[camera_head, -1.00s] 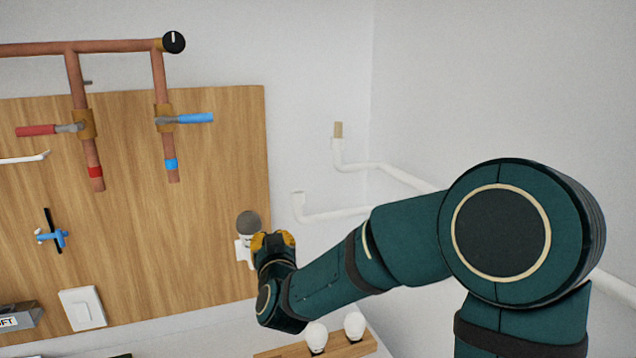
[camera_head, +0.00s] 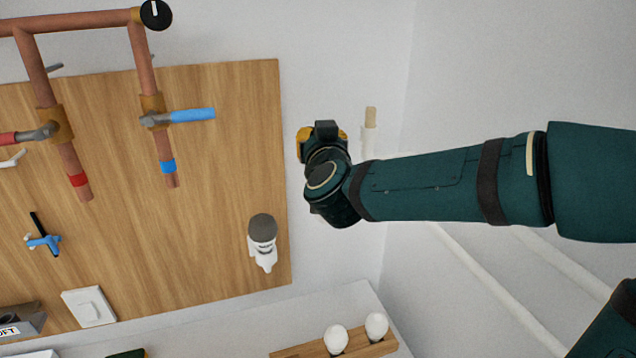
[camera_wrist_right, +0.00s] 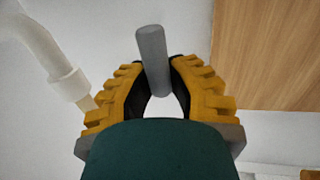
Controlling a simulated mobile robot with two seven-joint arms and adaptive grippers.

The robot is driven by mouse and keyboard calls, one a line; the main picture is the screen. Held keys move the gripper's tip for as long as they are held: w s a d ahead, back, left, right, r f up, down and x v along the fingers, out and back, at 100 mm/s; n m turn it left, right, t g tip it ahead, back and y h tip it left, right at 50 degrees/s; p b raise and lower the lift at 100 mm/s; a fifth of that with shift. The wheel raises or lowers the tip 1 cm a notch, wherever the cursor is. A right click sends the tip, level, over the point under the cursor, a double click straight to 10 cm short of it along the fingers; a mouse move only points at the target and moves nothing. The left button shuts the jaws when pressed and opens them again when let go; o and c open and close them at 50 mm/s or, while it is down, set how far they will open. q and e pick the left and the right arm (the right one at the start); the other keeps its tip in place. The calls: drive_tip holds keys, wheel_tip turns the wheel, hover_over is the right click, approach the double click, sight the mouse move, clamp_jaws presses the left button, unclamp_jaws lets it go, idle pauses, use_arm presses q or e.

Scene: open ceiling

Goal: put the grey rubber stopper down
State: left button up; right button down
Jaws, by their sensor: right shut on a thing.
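My right gripper (camera_head: 322,138) is raised to the right of the wooden board, in front of the white wall. In the wrist view its yellow-backed fingers (camera_wrist_right: 158,78) are shut on the grey rubber stopper (camera_wrist_right: 151,48), a plain grey cylinder that sticks out past the fingertips. In the head view the stopper cannot be made out clearly from the dark gripper parts. My left gripper is not in view.
A white fixture with a dark grey cap (camera_head: 262,228) is on the wooden board (camera_head: 215,225). A white pipe with a tan end (camera_head: 370,117) is just right of my gripper. White bulbs stand on a wooden strip (camera_head: 377,348) below. Copper pipes (camera_head: 85,18) are at upper left.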

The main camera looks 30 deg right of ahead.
drive_tip(key=f, duration=0.2)
drive_tip(key=shift+s+a+f+b, duration=0.15)
drive_tip(key=shift+s+f+b, duration=0.05)
drive_tip(key=shift+f+b, duration=0.15)
drive_tip(key=shift+w+f+b, duration=0.1)
drive_tip(key=shift+f+b, duration=0.4)
drive_tip(key=shift+f, duration=2.2)
drive_tip(key=shift+f, duration=0.15)
drive_tip(key=c, duration=1)
unclamp_jaws()
drive_tip(key=shift+o, duration=0.2)
